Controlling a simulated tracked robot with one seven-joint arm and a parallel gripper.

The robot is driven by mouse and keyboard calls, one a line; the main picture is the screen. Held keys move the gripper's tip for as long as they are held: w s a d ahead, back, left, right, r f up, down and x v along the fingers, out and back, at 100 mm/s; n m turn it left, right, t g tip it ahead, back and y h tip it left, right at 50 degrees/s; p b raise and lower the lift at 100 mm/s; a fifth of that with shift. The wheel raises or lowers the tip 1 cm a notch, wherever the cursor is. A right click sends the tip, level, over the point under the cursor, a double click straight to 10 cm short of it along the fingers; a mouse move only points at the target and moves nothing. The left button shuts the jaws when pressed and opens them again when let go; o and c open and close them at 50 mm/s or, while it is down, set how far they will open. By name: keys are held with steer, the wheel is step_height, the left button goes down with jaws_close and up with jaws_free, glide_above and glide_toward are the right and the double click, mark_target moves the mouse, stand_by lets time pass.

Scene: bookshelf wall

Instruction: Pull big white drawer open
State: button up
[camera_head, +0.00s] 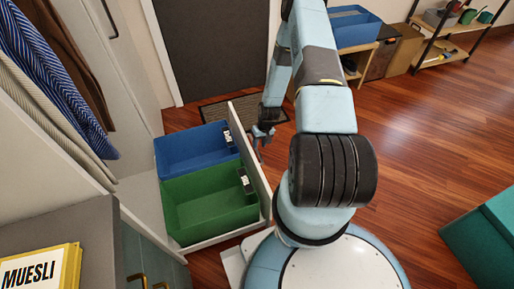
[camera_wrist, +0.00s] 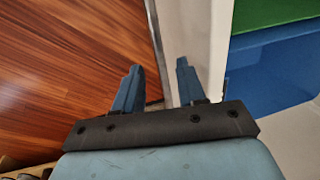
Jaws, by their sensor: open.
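The big white drawer (camera_head: 249,150) stands pulled out from the wall unit at the left, with its front panel facing right. A blue bin (camera_head: 195,148) and a green bin (camera_head: 209,201) sit inside it. My gripper (camera_head: 262,138) is at the outer side of the front panel, near its far part. In the wrist view my gripper (camera_wrist: 157,68) is open, with one finger over the floor and the other in front of the white drawer front (camera_wrist: 188,35).
Wooden floor (camera_head: 430,140) is clear to the right. A green box (camera_head: 485,240) stands at the right edge. A dark mat (camera_head: 228,108) lies by the grey door (camera_head: 213,45). Clothes (camera_head: 55,75) hang at the left, above a counter with a yellow muesli box (camera_head: 42,270).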

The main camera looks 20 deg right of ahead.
step_height(320, 180, up, 10)
steer(key=d, duration=0.2)
steer(key=shift+w, duration=0.1)
stand_by(0.6)
steer(key=w+r+h, duration=0.2)
steer(key=w+r, duration=0.1)
steer(key=r, duration=1.7)
steer(key=s+a+r+t, duration=0.1)
steer(key=s+a+r, duration=0.1)
steer(key=r, duration=0.8)
steer(key=s+a+r+t, duration=0.1)
steer(key=s+r, duration=0.1)
steer(key=r, duration=0.8)
steer(key=s+a+r+t+h, duration=0.1)
steer(key=s+a+r, duration=0.1)
steer(key=s+r, duration=0.5)
steer(key=s+a+r+t, duration=0.1)
steer(key=s+a+r, duration=0.25)
steer(key=r, duration=0.45)
steer(key=s+a+r, duration=0.1)
steer(key=s+r, duration=0.2)
steer(key=s, duration=0.4)
steer(key=s+a+r+t, duration=0.1)
steer(key=s+r, duration=0.2)
steer(key=s, duration=0.4)
steer(key=shift+s+r+n+y, duration=0.2)
steer(key=shift+s+n+y, duration=0.1)
steer(key=shift+y, duration=0.1)
